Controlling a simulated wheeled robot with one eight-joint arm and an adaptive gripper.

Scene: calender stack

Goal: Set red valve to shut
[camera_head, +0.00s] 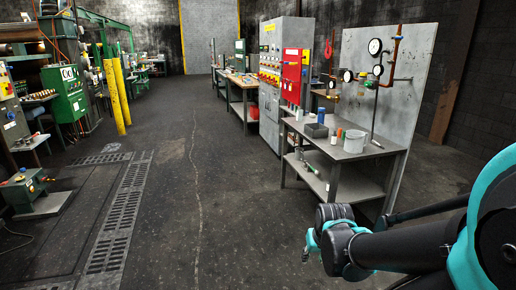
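A grey upright panel (415,72) at the right carries copper pipework (394,55), several round gauges and small fittings. A larger red, loop-shaped piece (328,47) shows at the panel's left edge. Both are too small to read a handle position. My arm comes in from the lower right. Its far end, with my gripper (308,247), is above the floor in front of the workbench, well apart from the panel. Whether its fingers are open is unclear.
A metal workbench (374,152) stands before the panel, holding a white bucket (354,141), a grey bin (316,130) and small bottles. Left of it is a grey cabinet with a red box (294,72). Yellow posts (115,92) and machinery line the left. The middle floor is clear.

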